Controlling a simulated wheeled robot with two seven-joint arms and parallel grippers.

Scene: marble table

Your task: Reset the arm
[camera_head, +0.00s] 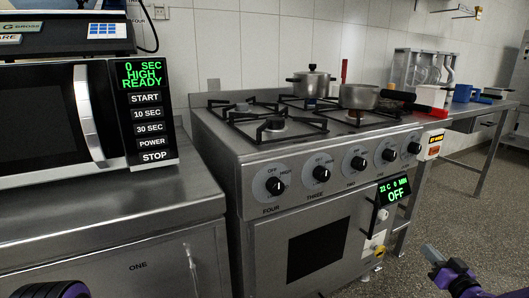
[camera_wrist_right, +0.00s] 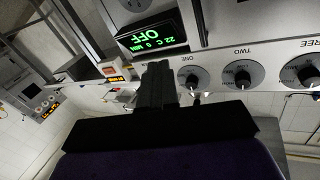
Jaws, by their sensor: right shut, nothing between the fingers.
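My right gripper (camera_head: 431,252) is at the lower right in the head view, in front of the stove (camera_head: 260,205) and to the right of its oven door. Its fingers are shut with nothing between them. In the right wrist view the dark closed fingers (camera_wrist_right: 157,85) point toward the stove's front, which appears tilted with its knobs and display. I cannot tell the exact gap to the stove, but no contact shows. A purple and black part of my left arm shows at the bottom left edge of the head view; its fingers are out of frame.
A microwave (camera_head: 40,125) stands on a steel counter (camera_head: 110,210) at the left. Two pots, one at the back (camera_head: 311,84) and one at the right (camera_head: 359,96), sit on the stove top. A steel table (camera_head: 470,112) holds small items behind. Open floor (camera_head: 470,215) lies at the right.

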